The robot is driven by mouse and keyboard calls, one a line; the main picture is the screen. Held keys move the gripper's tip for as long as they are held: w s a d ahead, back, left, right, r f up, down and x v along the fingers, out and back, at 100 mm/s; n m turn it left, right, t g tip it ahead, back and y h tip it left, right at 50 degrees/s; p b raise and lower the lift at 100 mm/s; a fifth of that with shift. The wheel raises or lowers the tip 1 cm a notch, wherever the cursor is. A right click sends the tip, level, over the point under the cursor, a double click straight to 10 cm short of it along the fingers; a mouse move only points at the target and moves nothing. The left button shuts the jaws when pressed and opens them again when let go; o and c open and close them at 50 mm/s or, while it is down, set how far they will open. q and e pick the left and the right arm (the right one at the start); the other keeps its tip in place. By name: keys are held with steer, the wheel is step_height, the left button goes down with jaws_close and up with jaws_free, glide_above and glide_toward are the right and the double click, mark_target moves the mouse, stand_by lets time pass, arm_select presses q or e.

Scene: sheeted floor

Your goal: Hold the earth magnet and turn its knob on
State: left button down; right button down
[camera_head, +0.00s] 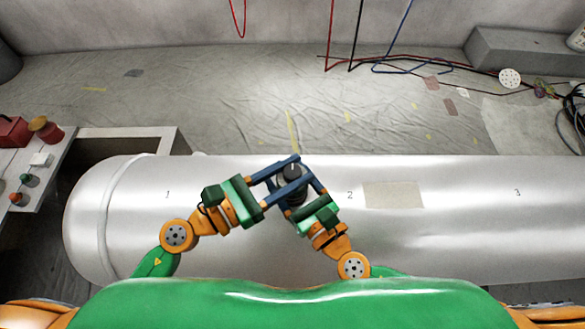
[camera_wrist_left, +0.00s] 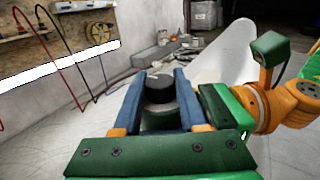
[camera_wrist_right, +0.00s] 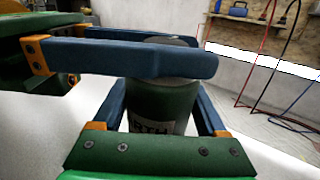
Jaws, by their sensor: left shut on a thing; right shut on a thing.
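The earth magnet is a dark green-grey cylinder (camera_wrist_right: 160,103) with part of a label reading "RTH". It stands upright on the silver tank (camera_head: 120,215) between the marks 1 and 2. Its round black knob (camera_head: 292,170) is on top and also shows in the left wrist view (camera_wrist_left: 159,88). My left gripper (camera_head: 300,170) is shut on the knob, one blue finger along each side. My right gripper (camera_head: 293,188) is shut on the magnet's body, lower down. In the right wrist view, a left finger crosses in front and hides the magnet's upper part.
A pale rectangular patch (camera_head: 394,195) lies on the tank to the right. A side table (camera_head: 35,165) with red and green items stands at the left. Red, black and blue cables (camera_head: 400,66) lie at the back. My two grippers are very close together.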

arm_select(q)
steer(key=shift+g, duration=0.3)
steer(key=m+g+h, duration=0.1)
steer(key=m+g, duration=0.2)
steer(key=g, duration=0.1)
steer(key=m+g+h, duration=0.2)
steer(key=m+g, duration=0.1)
steer(key=g, duration=0.2)
steer(key=shift+m, duration=0.3)
steer(key=m+g, duration=0.2)
steer(key=g, duration=0.1)
steer(key=m+g+y, duration=0.1)
steer(key=m+g, duration=0.1)
steer(key=g, duration=0.2)
steer(key=shift+m+g+y, duration=0.3)
steer(key=shift+m, duration=0.1)
steer(key=shift+m+g, duration=0.3)
steer(key=shift+g, duration=0.1)
steer(key=shift+c, duration=2.2)
jaws_free()
